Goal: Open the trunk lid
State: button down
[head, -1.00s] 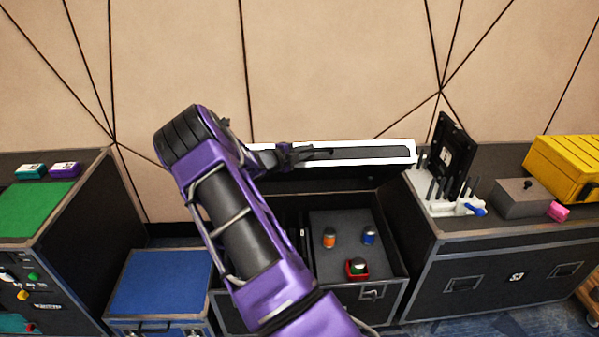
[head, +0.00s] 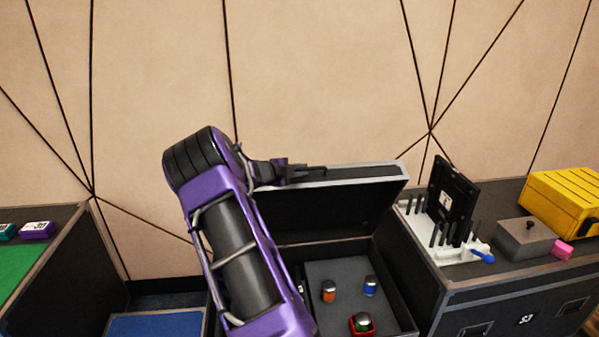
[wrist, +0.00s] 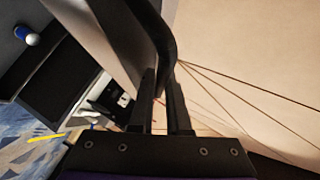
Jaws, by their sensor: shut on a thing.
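The trunk lid (head: 335,212) stands raised at the back of the dark trunk (head: 405,315), and its inner face shows in the head view. My gripper (head: 318,170) is at the lid's upper edge, shut on it. In the wrist view my gripper (wrist: 163,88) has its two fingers around the dark edge of the lid (wrist: 112,35). The exact contact is partly hidden. Inside the trunk are an orange can (head: 329,291), a blue can (head: 370,286) and a red holder with a can (head: 362,325). My arm hides the trunk's left part.
A blue-topped box (head: 155,325) stands at left. The panelled wall (head: 320,80) is close behind the lid.

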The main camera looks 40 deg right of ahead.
jog(key=shift+a+f, duration=0.15)
jog(key=shift+f, duration=0.05)
jog(key=c, duration=0.9)
grip_release()
jog(key=shift+r, duration=0.1)
jog(key=v, duration=1.7)
jog(key=shift+a, duration=0.1)
